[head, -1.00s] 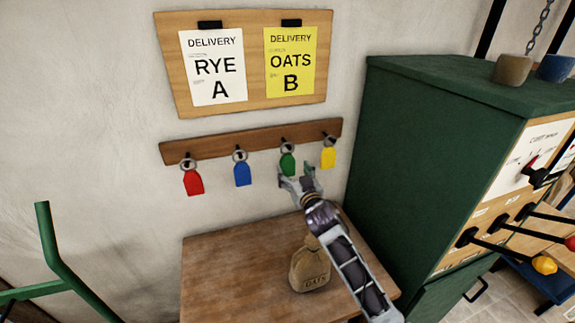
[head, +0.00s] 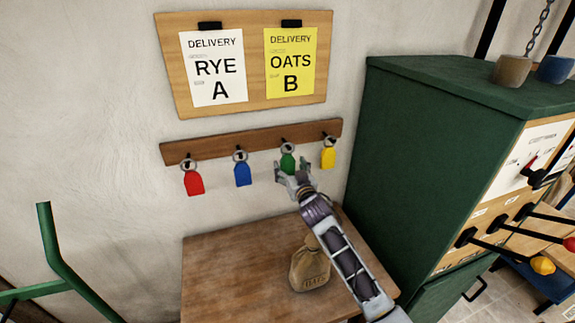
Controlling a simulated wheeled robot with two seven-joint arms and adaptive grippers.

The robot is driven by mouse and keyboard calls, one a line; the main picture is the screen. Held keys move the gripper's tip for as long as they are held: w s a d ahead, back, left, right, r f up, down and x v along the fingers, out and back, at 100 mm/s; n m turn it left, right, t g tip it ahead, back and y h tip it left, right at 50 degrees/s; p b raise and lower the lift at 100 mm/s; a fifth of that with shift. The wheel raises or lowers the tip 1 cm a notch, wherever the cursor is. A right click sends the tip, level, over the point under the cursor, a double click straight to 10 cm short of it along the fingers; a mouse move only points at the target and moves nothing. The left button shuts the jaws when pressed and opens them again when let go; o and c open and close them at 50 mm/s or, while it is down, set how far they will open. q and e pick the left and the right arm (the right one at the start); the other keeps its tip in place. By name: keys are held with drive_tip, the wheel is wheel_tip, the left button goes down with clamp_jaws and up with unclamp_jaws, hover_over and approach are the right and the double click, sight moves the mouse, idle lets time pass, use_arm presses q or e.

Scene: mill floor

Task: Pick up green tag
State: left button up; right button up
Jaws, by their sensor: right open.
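The green tag (head: 287,162) hangs by its ring from a hook on the wooden rail (head: 215,146), between the blue tag (head: 242,174) and the yellow tag (head: 328,158). My right gripper (head: 291,168) is open, with its fingers at the lower part of the green tag. The fingers hide the tag's lower end, and I cannot tell whether they touch it. The red tag (head: 193,183) hangs at the left end of the rail. My left gripper is not in view.
A wooden table (head: 225,275) stands below the rail with an oats sack (head: 310,268) on it. A green cabinet (head: 430,135) with levers stands close at the right. A board (head: 255,60) with two delivery notes hangs above. A green metal frame (head: 52,245) is at the left.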

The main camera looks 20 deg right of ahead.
drive_tip(key=shift+w+a, duration=0.1)
drive_tip(key=shift+w, duration=1)
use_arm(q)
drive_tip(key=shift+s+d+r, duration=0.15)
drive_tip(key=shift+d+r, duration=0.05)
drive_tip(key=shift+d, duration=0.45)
use_arm(e)
drive_tip(key=shift+w, duration=0.35)
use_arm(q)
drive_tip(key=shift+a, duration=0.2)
